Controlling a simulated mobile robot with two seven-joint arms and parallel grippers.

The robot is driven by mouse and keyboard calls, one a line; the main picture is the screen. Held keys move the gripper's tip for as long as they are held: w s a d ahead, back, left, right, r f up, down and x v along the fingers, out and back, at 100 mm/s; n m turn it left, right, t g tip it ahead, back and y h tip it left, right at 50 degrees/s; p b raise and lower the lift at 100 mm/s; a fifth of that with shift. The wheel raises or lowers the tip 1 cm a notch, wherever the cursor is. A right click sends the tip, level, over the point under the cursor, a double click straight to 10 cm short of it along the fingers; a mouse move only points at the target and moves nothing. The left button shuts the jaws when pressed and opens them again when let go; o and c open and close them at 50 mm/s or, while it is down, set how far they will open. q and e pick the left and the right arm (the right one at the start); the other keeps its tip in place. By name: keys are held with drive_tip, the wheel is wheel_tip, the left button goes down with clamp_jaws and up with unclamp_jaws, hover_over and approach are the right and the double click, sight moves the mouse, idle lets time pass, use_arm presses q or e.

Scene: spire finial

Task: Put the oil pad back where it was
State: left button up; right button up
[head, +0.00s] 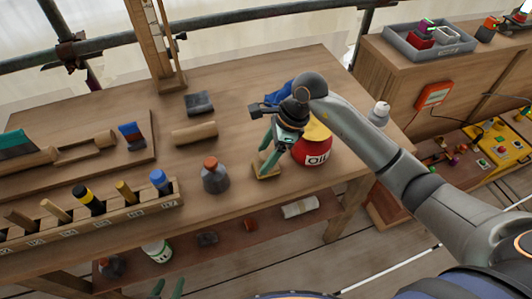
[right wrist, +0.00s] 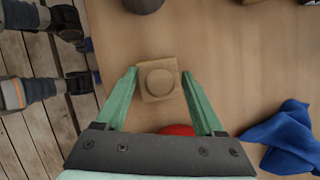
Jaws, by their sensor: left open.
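A small square wooden block with a round tan disc on top, which looks like the oil pad (head: 265,173), stands on the workbench. It also shows in the right wrist view (right wrist: 160,81). My right gripper (head: 268,160) points down over it. Its green fingers (right wrist: 160,74) are apart, one on each side of the block; I cannot tell if they touch it. My left gripper (head: 167,288) is open at the bottom edge of the head view, in front of the bench, with only its fingertips showing.
A grey bottle with an orange cap (head: 214,177) is to the left. A blue cloth (right wrist: 285,138) lies nearby. A tool rack (head: 100,212) lines the bench front. A dark grey block (head: 199,103) lies farther back.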

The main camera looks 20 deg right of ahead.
drive_tip(key=shift+r, duration=0.15)
drive_tip(key=shift+r, duration=0.2)
drive_tip(key=v, duration=1.1)
drive_tip(key=shift+d+r+b, duration=0.2)
drive_tip(key=shift+r+b, duration=0.05)
drive_tip(key=shift+b, duration=0.05)
drive_tip(key=shift+s, duration=0.15)
